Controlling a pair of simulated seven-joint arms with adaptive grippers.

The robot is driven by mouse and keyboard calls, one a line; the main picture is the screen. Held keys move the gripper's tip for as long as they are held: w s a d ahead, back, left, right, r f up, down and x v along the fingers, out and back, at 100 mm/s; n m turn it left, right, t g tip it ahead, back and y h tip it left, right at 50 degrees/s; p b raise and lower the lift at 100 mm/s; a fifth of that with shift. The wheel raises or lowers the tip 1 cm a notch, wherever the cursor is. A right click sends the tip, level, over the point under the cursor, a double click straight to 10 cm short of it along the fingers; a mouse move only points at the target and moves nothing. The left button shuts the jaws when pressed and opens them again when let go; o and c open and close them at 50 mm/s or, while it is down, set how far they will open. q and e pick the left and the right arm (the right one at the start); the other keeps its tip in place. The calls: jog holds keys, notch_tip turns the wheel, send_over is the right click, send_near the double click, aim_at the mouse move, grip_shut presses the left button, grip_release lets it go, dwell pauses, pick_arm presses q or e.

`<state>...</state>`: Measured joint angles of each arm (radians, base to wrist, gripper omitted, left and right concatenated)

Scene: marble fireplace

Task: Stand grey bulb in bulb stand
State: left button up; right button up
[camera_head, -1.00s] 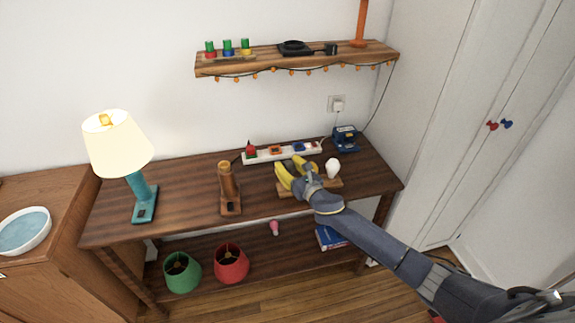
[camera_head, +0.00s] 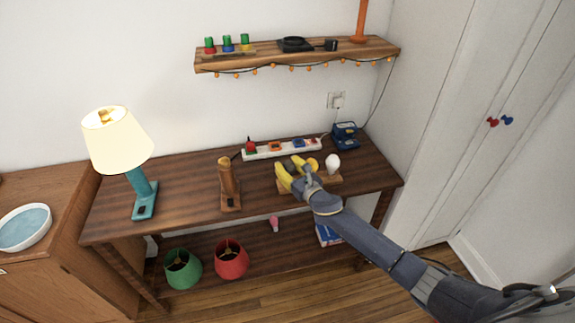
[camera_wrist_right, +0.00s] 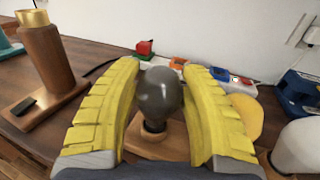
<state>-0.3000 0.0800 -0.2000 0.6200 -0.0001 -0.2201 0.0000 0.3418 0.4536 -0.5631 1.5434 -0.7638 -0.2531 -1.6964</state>
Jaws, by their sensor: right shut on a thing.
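The grey bulb (camera_wrist_right: 158,95) stands roughly upright, round end up, between the yellow fingers of my right gripper (camera_wrist_right: 165,100) in the right wrist view. The gripper is shut on it. The bulb's lower end is over a dark round spot on the wooden bulb stand (camera_wrist_right: 170,148); I cannot tell whether it is seated in it. In the head view my right gripper (camera_head: 291,172) is low over the bulb stand (camera_head: 330,180) at its left part. A yellow-orange bulb (camera_head: 313,164) and a white bulb (camera_head: 333,162) stand to the right. My left gripper is out of view.
A power strip (camera_head: 283,150) lies behind the stand and a blue box (camera_head: 345,135) is at the back right. A wooden lamp base (camera_head: 229,184) and a lit teal lamp (camera_head: 144,195) stand to the left. Tabletop (camera_head: 185,180) between these two is clear.

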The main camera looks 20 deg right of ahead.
jog(key=shift+f, duration=0.3)
jog(key=o, duration=1.2)
jog(key=shift+c, duration=0.2)
jog(key=shift+s, duration=0.1)
jog(key=v, duration=1.2)
